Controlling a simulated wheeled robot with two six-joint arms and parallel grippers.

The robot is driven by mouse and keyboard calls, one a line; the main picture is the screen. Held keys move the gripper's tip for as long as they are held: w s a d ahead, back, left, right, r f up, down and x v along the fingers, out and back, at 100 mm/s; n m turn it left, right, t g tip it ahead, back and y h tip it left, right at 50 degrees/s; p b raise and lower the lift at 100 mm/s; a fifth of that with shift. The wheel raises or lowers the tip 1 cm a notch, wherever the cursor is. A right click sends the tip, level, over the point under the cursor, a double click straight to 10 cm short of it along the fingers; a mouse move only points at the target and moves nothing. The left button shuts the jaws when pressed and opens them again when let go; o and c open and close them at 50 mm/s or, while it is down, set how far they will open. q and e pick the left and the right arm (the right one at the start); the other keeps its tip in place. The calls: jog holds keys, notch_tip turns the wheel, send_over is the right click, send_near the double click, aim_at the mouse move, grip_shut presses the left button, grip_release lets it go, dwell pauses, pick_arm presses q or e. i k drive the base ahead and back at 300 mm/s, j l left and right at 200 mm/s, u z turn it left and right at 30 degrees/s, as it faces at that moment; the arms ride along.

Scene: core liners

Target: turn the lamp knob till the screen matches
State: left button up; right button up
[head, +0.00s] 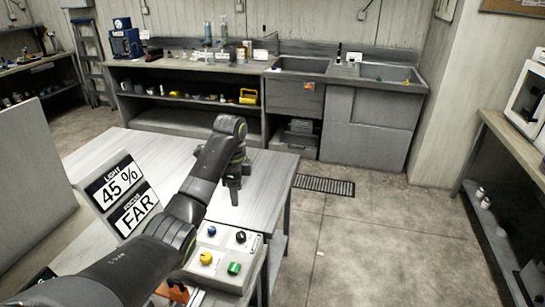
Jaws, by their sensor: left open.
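A screen panel (120,193) stands on the table at left and reads "LIGHT 45 %" above "FOCUS FAR"; the small word over FAR is hard to read. A pale control box (218,243) at the front of the table carries a blue knob (211,231), a black knob (240,237), a yellow knob (206,258) and a green knob (234,268). I cannot tell which one is the lamp knob. My left gripper (233,196) is open, points down over the table behind the box, and touches no knob. My right gripper is not in view.
The grey table (265,180) is clear around my left gripper. My left arm crosses close beside the screen and the box, hiding part of the box's left side. An orange item (174,291) shows partly below the arm. A sink counter (345,75) stands far back.

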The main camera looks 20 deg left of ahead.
aim_at(206, 257)
jog(key=k+l, duration=0.2)
jog(key=l, duration=0.2)
jog(key=k+l, duration=0.45)
jog(key=l, duration=0.3)
